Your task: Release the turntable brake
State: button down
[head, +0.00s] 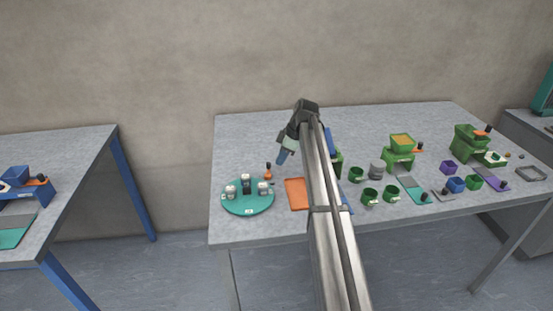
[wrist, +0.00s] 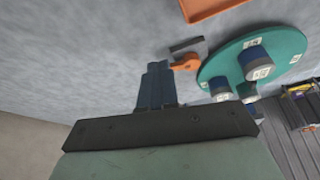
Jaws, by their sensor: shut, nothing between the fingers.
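The turntable (head: 248,207) is a round teal disc at the left end of the grey table, with several small labelled jars standing on it. It also shows at the right of the wrist view (wrist: 292,38). A small orange lever (head: 268,169) with a dark base stands just behind the disc's rim; it looks like the brake. In the wrist view the orange lever (wrist: 186,62) lies beside the disc's edge, close to my fingertips. My gripper (head: 282,157) is shut and empty, above the table, a little right of the lever and apart from it in the head view. Its blue fingers (wrist: 156,70) are together in the wrist view.
An orange tray (head: 296,194) lies right of the turntable. Green cups (head: 370,195), a green machine with a yellow top (head: 400,150) and other small items fill the right half. Bare table (head: 240,135) lies behind the turntable. A second table (head: 75,170) stands at left.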

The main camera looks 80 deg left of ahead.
jog(key=shift+w+a, duration=0.15)
jog(key=shift+w, duration=0.8)
jog(key=a+v, duration=0.1)
jog(key=v, duration=0.9)
jog(key=shift+a, duration=0.15)
jog(key=shift+w, duration=0.1)
